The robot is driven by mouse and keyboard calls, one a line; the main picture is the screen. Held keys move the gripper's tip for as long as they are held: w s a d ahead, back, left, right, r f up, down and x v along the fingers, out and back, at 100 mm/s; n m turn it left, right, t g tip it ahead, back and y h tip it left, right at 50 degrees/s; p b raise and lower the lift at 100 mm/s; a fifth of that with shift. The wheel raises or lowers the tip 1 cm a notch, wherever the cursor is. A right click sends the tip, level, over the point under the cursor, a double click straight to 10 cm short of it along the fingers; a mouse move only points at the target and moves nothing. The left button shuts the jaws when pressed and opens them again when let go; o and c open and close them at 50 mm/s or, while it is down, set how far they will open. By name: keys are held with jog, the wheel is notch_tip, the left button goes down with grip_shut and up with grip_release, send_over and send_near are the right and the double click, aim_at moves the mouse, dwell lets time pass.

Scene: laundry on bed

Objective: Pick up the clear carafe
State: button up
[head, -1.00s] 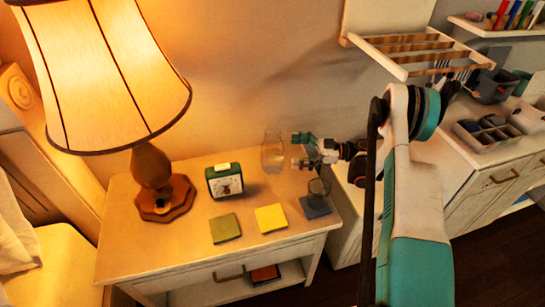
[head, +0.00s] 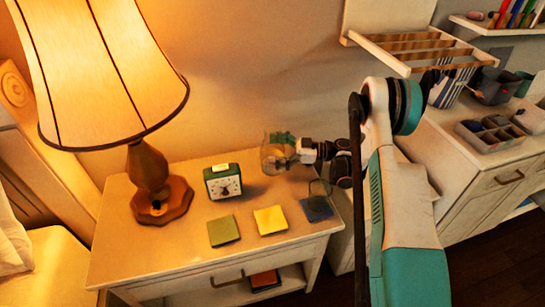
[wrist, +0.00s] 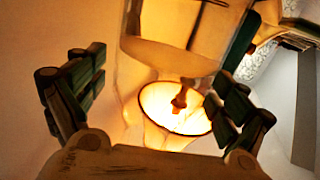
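The clear carafe (head: 268,160) stands at the back right of the nightstand, partly hidden by my gripper (head: 285,148). In the wrist view the clear carafe (wrist: 180,50) fills the top middle, with the lamp showing behind it. My gripper (wrist: 155,82) is open there, one green-padded finger on each side of the picture. The carafe lies between or just beyond the fingertips; I cannot tell which. No finger clearly presses on the glass.
A lit lamp (head: 150,180) and green clock (head: 223,181) stand left on the nightstand (head: 170,250). Green (head: 223,230), yellow (head: 270,220) and blue (head: 317,208) squares lie in front. A clear tumbler (head: 319,188) is by the blue one, close below my wrist.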

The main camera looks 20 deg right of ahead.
jog(key=c, duration=1.7)
jog(key=shift+r, duration=0.15)
